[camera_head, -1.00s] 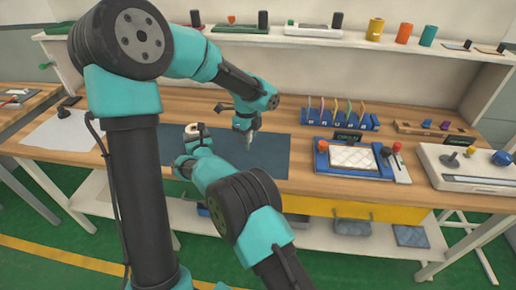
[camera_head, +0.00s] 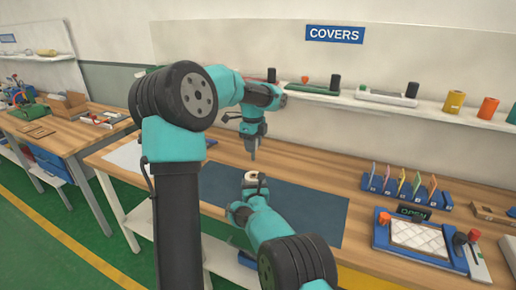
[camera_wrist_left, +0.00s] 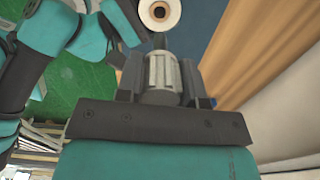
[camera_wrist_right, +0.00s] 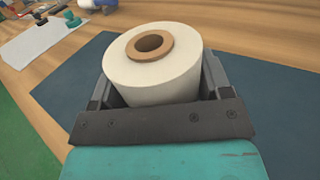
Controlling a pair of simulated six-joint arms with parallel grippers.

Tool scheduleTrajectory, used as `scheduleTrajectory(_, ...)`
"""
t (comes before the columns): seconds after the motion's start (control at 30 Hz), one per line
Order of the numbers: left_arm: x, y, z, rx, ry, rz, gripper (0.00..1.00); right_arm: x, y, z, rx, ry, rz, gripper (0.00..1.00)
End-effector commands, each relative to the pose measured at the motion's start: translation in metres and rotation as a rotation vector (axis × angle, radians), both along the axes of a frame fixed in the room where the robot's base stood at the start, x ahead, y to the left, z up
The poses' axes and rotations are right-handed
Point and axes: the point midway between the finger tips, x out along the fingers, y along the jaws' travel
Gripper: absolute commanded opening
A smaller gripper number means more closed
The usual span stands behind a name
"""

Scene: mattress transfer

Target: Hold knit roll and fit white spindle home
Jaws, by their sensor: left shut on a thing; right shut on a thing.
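The knit roll (camera_wrist_right: 185,75) is a white roll with a brown core ring and an open bore facing up. My right gripper (camera_head: 246,196) is shut on its sides and holds it upright above the dark blue mat. The white spindle (camera_wrist_left: 160,78) is a pale ribbed cylinder with a dark tip. My left gripper (camera_head: 253,136) is shut on it and points it down. In the head view the spindle tip is above the roll, with a gap between them. In the left wrist view the roll's bore (camera_wrist_left: 158,12) shows just beyond the tip.
The dark blue mat (camera_head: 310,210) lies under the grippers on the wooden bench. At right are a blue rack (camera_head: 405,195) with several coloured pieces and a blue-framed tray (camera_head: 420,235) with a quilted pad. A white shelf (camera_head: 400,106) runs behind.

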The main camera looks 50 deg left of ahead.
Motion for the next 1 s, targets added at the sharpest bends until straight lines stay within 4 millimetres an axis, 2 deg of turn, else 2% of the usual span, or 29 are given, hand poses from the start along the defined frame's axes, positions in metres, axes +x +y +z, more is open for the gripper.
scheduleTrajectory(0.37, 0.000, -0.001, -0.006, -0.001, 0.002, -0.001, 0.07, 0.000, 0.000, 0.000, -0.001, 0.001, 0.000, 0.50)
scheduleTrajectory(1.0, 0.000, -0.001, -0.052, 0.000, 0.001, -0.002, 0.07, 0.000, 0.000, 0.000, -0.001, 0.001, 0.000, 0.50)
